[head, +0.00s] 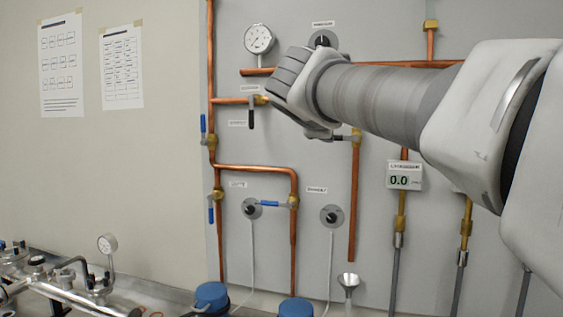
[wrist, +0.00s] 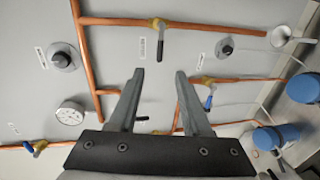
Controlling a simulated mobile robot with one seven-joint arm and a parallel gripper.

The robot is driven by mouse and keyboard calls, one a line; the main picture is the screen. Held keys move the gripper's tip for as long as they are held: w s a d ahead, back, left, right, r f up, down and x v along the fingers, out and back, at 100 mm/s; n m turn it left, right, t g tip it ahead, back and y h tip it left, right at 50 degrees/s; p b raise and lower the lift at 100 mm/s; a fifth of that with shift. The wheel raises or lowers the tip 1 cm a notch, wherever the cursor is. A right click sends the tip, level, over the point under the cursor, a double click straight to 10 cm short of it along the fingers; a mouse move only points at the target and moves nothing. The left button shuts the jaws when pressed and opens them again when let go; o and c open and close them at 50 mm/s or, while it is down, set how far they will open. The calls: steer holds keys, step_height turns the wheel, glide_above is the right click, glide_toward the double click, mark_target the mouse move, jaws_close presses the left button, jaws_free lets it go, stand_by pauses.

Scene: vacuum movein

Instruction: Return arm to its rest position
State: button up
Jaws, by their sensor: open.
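My arm (head: 375,100) reaches in from the right of the head view, its end in front of the upper part of the panel. In the wrist view my gripper (wrist: 158,75) is open, its two fingers apart with nothing between them. It faces the panel with copper pipes (wrist: 95,62). A valve with a dark handle (wrist: 161,40) shows beyond the fingertips, and a blue-handled valve (wrist: 208,98) lies to the right of the right finger. In the head view the fingers are mostly hidden behind the wrist.
The panel carries a round gauge (head: 259,39), knobs (head: 332,216), blue-handled valves (head: 269,204) and a digital display (head: 404,177). Blue-capped containers (head: 211,297) and a funnel (head: 348,283) stand below. Metal vacuum piping (head: 75,297) lies at lower left. The left wall holds two paper sheets (head: 121,67).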

steer(key=s+d+f+m+g+y+p, duration=0.2)
steer(key=s+f+m+g, duration=0.2)
steer(key=s+f, duration=1)
steer(key=s+d+f+m+g+y+p, duration=0.2)
steer(key=s+f+m+g, duration=0.3)
steer(key=s+f+m, duration=0.5)
steer(key=s+f+p, duration=0.1)
steer(key=s+f, duration=0.2)
steer(key=f, duration=0.4)
steer(key=shift+s+d+y, duration=0.2)
steer(key=shift+s+y, duration=0.15)
steer(key=shift+y, duration=0.05)
